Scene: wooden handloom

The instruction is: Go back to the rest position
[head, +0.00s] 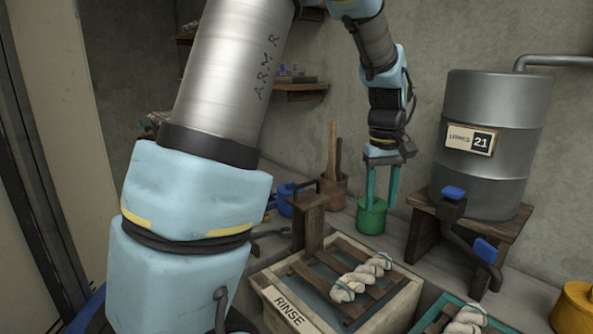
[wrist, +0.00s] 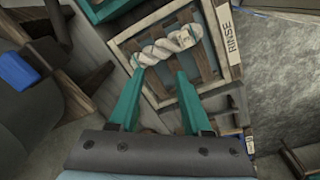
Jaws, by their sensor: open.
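My gripper (head: 381,186) hangs from my arm in the upper middle of the head view, with its two green fingers pointing down and apart. It is empty. In the wrist view my gripper (wrist: 160,100) also shows open, with nothing between the fingers. A twisted white skein (head: 360,277) tied with green lies on wooden slats of the crate labelled RINSE (head: 400,305), below my gripper. The skein (wrist: 168,46) also shows in the wrist view, beyond the fingertips.
A green pot (head: 371,217) stands behind the crate, near my fingers in the picture. A metal drum (head: 493,140) sits on a wooden stand (head: 440,228) with blue-handled taps at right. A second skein (head: 466,321) lies at the lower right. A yellow pot (head: 574,308) stands at the right edge.

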